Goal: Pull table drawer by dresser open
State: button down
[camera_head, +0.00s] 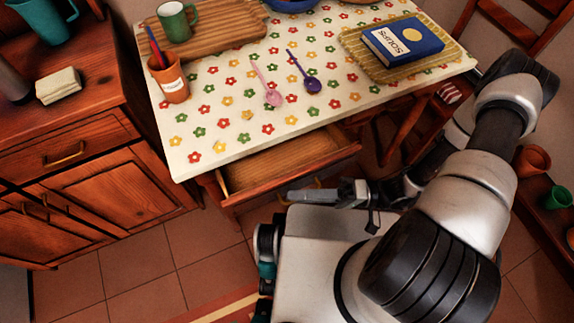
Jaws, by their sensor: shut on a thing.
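The table drawer (265,168) is under the flower-patterned table (222,130), beside the dresser (112,195). It is pulled partly out, and its wooden inside shows and looks empty. My gripper (298,196) is at the outer side of the drawer front, shut on the drawer handle (313,184). Most of the handle is hidden by the gripper. My arm reaches in from the right.
On the table are a blue book (403,42), purple spoon (305,74), pink spoon (268,88), orange cup (174,84) and green mug (175,22). A wooden chair (402,120) stands right of the drawer. Tiled floor (135,265) is free at lower left.

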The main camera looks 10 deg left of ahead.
jog(key=s+d, duration=0.9)
jog(key=s, duration=0.5)
jog(key=shift+s, duration=0.2)
jog(key=c, duration=1.9)
grip_release()
jog(key=shift+o, duration=0.2)
jog(key=w+d+f, duration=0.1)
jog(key=w+d, duration=0.1)
jog(key=d, duration=1.5)
jog(key=shift+w+f, duration=0.15)
jog(key=shift+w, duration=0.25)
